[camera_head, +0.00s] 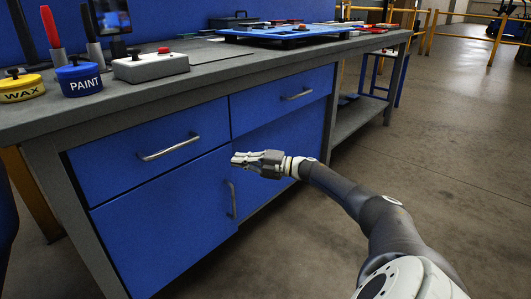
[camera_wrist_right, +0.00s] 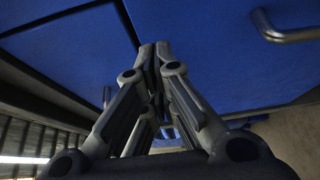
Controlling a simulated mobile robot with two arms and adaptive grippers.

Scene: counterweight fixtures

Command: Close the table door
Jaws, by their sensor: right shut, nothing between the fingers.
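The table (camera_head: 60,125) is a grey workbench with blue fronts. Its lower left door (camera_head: 165,228) is a blue panel with a vertical metal handle (camera_head: 231,199) near its right edge. The door looks about flush with the front; I cannot tell if a small gap remains. My right gripper (camera_head: 236,158) is shut and empty, in front of the lower fronts, above and near that handle. In the right wrist view the shut fingertips (camera_wrist_right: 155,52) point at blue panels (camera_wrist_right: 210,60), and contact cannot be told. My left gripper is not in view.
Two drawers with bar handles (camera_head: 170,147) (camera_head: 297,94) sit above. On the top stand a wax tin (camera_head: 20,90), a paint tin (camera_head: 80,80), a grey box with a red button (camera_head: 150,66) and a blue tray (camera_head: 285,32). The floor at right is clear.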

